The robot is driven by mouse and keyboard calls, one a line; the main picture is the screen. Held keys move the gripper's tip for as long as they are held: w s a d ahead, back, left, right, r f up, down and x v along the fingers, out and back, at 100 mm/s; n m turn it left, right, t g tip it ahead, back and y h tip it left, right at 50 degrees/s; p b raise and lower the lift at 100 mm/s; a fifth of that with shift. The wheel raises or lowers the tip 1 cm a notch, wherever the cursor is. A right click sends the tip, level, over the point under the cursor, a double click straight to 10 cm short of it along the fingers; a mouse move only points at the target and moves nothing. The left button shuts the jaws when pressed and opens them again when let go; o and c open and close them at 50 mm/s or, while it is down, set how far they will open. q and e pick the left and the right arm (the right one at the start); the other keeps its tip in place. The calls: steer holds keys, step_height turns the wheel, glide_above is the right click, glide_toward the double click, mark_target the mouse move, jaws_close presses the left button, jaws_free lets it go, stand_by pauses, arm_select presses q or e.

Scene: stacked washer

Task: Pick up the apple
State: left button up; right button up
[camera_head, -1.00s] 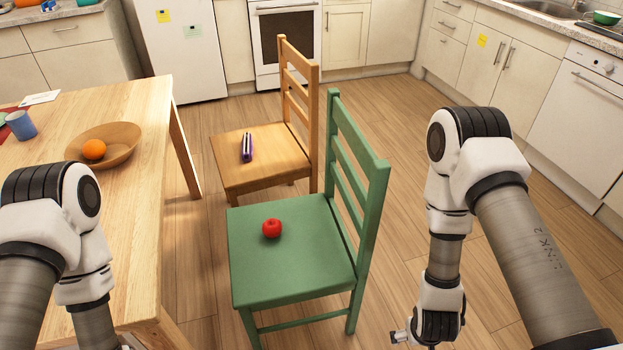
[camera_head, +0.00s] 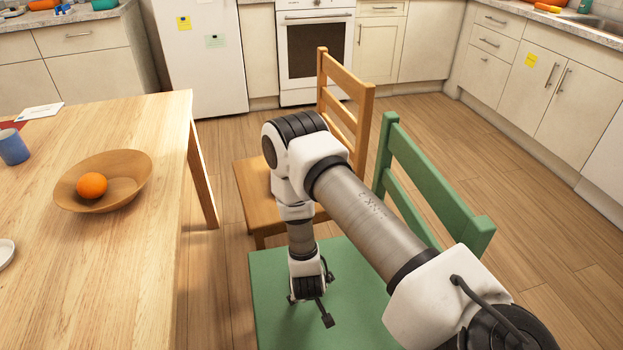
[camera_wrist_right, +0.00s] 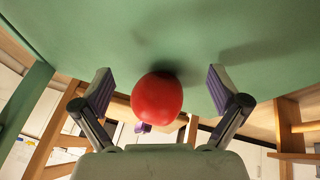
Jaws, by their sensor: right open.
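A red apple (camera_wrist_right: 157,97) rests on the green chair's seat (camera_wrist_right: 60,22), as the right wrist view shows. My right gripper (camera_wrist_right: 160,90) is open, with one finger on each side of the apple and a visible gap on both sides. In the head view my right arm reaches over the green chair (camera_head: 272,300), and my right gripper (camera_head: 310,295) is low over its seat. The apple is hidden behind my arm there. My left gripper is out of the head view.
A wooden table (camera_head: 110,270) stands at left with a wooden bowl (camera_head: 130,185) holding an orange (camera_head: 92,186), and a blue mug (camera_head: 12,147). A wooden chair (camera_head: 255,200) stands behind the green one. The green chair's backrest (camera_head: 425,185) rises close beside my right arm. Open floor lies to the right.

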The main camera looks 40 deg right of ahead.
steer(key=shift+w+d+f, duration=0.1)
steer(key=shift+f, duration=0.15)
jaws_close()
jaws_free()
steer(key=shift+r, duration=0.1)
